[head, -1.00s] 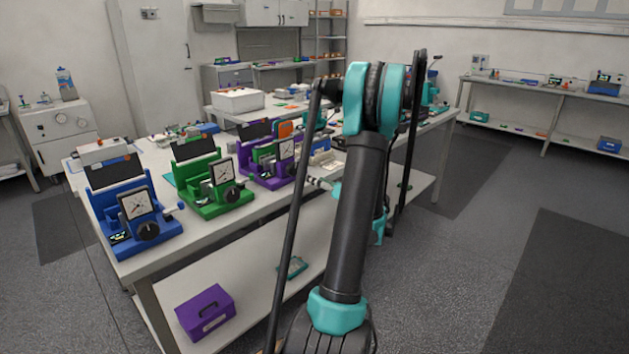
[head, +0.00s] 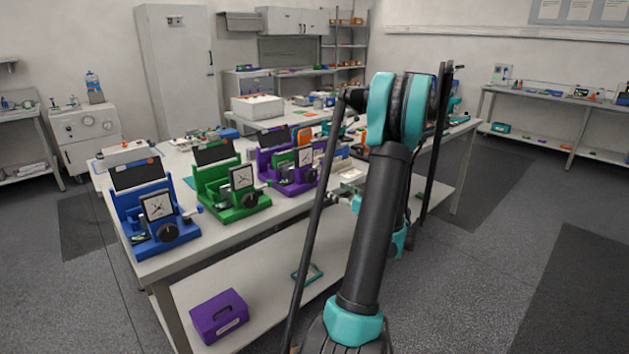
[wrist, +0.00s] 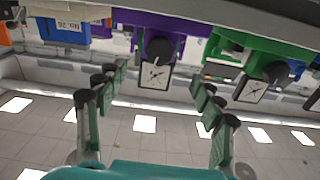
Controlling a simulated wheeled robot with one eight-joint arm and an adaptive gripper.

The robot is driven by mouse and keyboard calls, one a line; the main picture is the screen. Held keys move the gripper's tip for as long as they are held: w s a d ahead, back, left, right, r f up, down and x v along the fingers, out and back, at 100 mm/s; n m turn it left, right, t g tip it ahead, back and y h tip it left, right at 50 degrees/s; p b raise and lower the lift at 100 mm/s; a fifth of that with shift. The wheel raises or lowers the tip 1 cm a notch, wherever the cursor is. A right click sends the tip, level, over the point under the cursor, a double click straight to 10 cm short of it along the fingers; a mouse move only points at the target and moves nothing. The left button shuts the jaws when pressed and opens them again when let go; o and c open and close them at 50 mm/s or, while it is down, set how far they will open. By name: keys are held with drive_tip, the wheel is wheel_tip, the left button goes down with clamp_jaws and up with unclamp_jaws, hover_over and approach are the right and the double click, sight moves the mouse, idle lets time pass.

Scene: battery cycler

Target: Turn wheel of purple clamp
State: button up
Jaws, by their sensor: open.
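The purple clamp (head: 268,161) stands on the long bench, right of the green clamp (head: 222,190). It carries a square dial gauge (head: 307,157) with a dark round wheel below it. The wrist view is upside down; there the purple clamp (wrist: 150,22), its black wheel (wrist: 159,49) and its dial (wrist: 155,75) lie ahead, between the fingers in the picture. My gripper (wrist: 160,75) is open and empty, its fingers spread and apart from the wheel. In the head view it is at the bench's front edge, right of the purple clamp, partly hidden by my arm.
A blue clamp (head: 140,210) stands at the bench's left end. The green clamp shows at the right in the wrist view (wrist: 290,52). A purple box (head: 219,315) lies on the lower shelf. The floor in front of the bench is free.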

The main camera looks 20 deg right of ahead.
sight(313, 178)
drive_tip(key=x, duration=1.1)
drive_tip(key=shift+w+a, duration=0.1)
drive_tip(key=shift+w, duration=0.25)
drive_tip(key=shift+c, duration=0.6)
drive_tip(key=c, duration=1)
drive_tip(key=shift+c, duration=0.2)
